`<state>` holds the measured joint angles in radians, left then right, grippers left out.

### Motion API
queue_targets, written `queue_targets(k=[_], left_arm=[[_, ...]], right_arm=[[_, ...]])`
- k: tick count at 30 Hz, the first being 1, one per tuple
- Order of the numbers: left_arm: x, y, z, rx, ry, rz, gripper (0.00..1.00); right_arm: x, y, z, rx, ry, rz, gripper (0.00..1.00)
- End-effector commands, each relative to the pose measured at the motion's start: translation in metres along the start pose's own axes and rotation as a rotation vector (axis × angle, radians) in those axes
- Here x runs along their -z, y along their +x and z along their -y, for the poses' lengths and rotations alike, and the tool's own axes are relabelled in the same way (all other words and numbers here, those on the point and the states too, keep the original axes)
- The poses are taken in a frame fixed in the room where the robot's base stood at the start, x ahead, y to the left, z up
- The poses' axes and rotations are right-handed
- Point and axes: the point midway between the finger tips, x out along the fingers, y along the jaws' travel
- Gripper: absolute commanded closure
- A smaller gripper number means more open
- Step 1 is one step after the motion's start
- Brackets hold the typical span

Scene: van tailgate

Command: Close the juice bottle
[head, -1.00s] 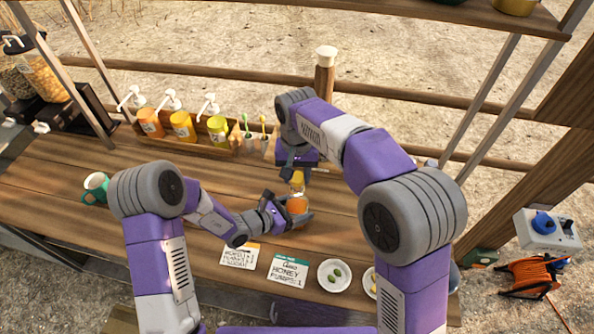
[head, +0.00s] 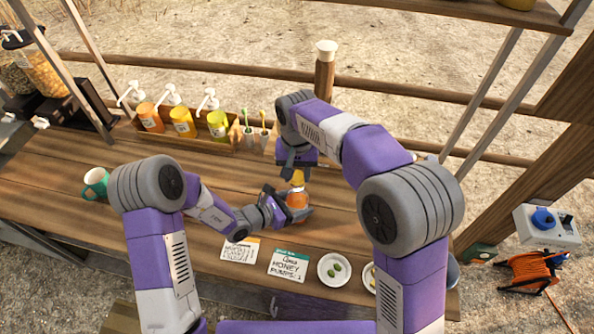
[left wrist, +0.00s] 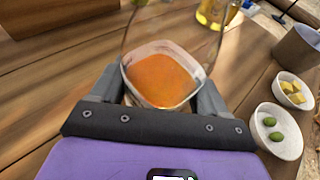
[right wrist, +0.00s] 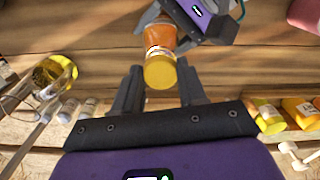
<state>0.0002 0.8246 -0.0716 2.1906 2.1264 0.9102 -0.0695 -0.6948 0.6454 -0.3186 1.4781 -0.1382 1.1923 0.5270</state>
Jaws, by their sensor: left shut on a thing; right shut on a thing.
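The juice bottle (head: 297,200) is clear with orange juice in it. My left gripper (head: 292,211) is shut around its body over the counter; the left wrist view shows the juice (left wrist: 160,80) between the fingers. The yellow cap (head: 298,178) is between the fingers of my right gripper (head: 297,168), directly above the bottle. In the right wrist view the cap (right wrist: 160,71) lines up with the bottle (right wrist: 160,38) and hides its mouth. I cannot tell whether the cap is seated on the neck.
A wooden rack (head: 190,145) with several pump bottles stands behind to the left. A green mug (head: 96,183) is at the left. Two cards, including the honey card (head: 289,264), and a bowl of olives (head: 333,269) lie at the front edge. The counter's left middle is clear.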

Motion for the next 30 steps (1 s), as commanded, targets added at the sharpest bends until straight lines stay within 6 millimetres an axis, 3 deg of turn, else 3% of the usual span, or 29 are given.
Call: queue_targets(k=[24,25,30], left_arm=[[-0.001,0.0,0.0,0.0,0.001,0.001,0.8],[-0.001,0.0,0.0,0.0,0.001,0.001,1.0],[-0.001,0.0,0.0,0.0,0.001,0.001,1.0]], right_arm=[[0.0,0.012,0.0,-0.001,0.001,0.001,0.91],[0.0,0.011,0.0,-0.001,0.001,0.0,0.91],[0.0,0.011,0.001,-0.002,0.106,0.0,0.91]])
